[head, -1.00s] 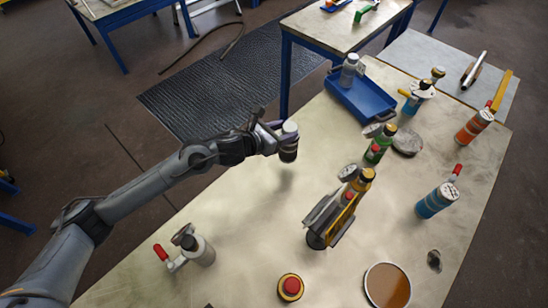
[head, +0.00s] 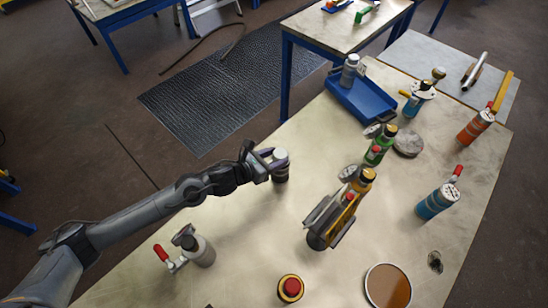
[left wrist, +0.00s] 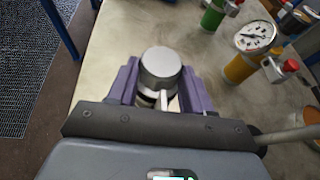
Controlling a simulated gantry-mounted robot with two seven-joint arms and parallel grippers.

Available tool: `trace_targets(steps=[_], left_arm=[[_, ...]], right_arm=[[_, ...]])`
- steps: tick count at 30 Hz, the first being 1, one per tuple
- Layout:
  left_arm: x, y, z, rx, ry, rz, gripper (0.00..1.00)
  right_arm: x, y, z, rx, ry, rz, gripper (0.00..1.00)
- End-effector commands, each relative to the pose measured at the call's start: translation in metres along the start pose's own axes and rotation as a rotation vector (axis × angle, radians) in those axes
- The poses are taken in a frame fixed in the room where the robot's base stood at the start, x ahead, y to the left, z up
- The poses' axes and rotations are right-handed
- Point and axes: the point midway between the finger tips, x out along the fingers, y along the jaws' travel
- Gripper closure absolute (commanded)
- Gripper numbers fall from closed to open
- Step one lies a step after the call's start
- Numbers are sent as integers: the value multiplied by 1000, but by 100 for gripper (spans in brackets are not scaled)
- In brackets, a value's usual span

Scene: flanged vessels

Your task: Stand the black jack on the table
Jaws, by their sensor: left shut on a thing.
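The black jack (head: 281,174) is upright, with a dark body and a pale grey round top. My left gripper (head: 273,164) is shut on its upper part, near the table's left edge. In the left wrist view the jack's silver top (left wrist: 160,66) shows between the two purple fingers of the left gripper (left wrist: 160,92). The jack's base is at or very close to the table top (head: 250,225); I cannot tell for certain whether it touches. My right gripper is not in view.
A yellow vessel (head: 351,199) with a gauge stands to the right, and a green vessel (head: 379,149) behind it. A grey vessel with a red handle (head: 198,250) is front left. A blue tray (head: 378,111) is at the back. The table around the jack is clear.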

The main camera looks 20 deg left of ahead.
Motion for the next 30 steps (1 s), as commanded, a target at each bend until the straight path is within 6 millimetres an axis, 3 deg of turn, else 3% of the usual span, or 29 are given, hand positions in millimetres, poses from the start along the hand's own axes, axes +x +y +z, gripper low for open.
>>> trace_targets(steps=[11, 12, 17, 30], left_arm=[[1, 0, 0, 0, -8, 0, 100], [1, 0, -2, 0, -1, 0, 47], [1, 0, -2, 0, -1, 0, 25], [-5, 0, 0, 1, 1, 0, 25]], right_arm=[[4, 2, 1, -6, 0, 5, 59], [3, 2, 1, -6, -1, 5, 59], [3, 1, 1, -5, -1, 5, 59], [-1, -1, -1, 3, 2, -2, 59]])
